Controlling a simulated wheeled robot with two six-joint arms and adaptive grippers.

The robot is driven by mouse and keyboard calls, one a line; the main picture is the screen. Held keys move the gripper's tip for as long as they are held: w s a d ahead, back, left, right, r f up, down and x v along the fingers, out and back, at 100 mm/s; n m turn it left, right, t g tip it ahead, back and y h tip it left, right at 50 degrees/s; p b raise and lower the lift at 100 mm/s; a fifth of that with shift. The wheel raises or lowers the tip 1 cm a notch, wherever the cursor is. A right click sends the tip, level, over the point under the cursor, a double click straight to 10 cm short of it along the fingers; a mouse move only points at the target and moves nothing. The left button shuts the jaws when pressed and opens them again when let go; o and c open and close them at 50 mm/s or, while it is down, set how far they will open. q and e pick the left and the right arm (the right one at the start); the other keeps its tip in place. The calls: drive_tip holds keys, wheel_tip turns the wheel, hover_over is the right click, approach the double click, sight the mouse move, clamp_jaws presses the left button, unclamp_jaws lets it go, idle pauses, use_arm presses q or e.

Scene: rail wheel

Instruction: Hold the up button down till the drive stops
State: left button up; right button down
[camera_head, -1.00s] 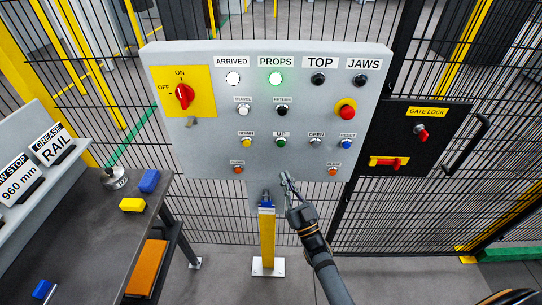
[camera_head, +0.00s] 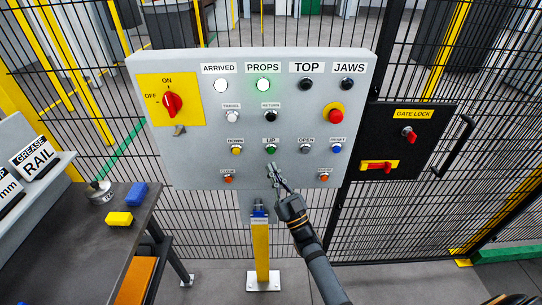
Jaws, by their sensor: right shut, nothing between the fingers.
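A grey control panel (camera_head: 200,150) stands upright in front of me. Its green UP button (camera_head: 271,149) is in the lower middle, between the yellow DOWN button (camera_head: 236,150) and the OPEN button (camera_head: 305,149). My right gripper (camera_head: 272,169) is shut and empty, with its tips just below the UP button in the picture. I see no contact with the button, and the gap in depth is hard to judge. The PROPS lamp (camera_head: 263,85) glows green-white, the ARRIVED lamp (camera_head: 221,85) looks white, and the TOP lamp (camera_head: 305,84) is dark. My left gripper is out of view.
A red emergency button (camera_head: 335,116) and a red rotary switch (camera_head: 172,103) are on the panel. Orange buttons (camera_head: 228,177) and (camera_head: 324,178) flank my gripper. A black gate lock box (camera_head: 430,140) is at right. A dark bench (camera_head: 85,230) with small blocks is at left.

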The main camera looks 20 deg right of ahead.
sight(271, 150)
drive_tip(key=shift+w+d+b, duration=0.2)
drive_tip(key=shift+w+b, duration=0.1)
drive_tip(key=shift+w, duration=0.45)
drive_tip(key=shift+w+d+b, duration=0.25)
drive_tip(key=shift+w+b, duration=0.05)
drive_tip(key=shift+w, duration=0.4)
drive_tip(key=shift+w+d+b, duration=0.2)
drive_tip(key=shift+w+b, duration=0.1)
drive_tip(key=shift+w, duration=0.45)
drive_tip(key=shift+w+d, duration=0.1)
drive_tip(key=shift+w, duration=0.3)
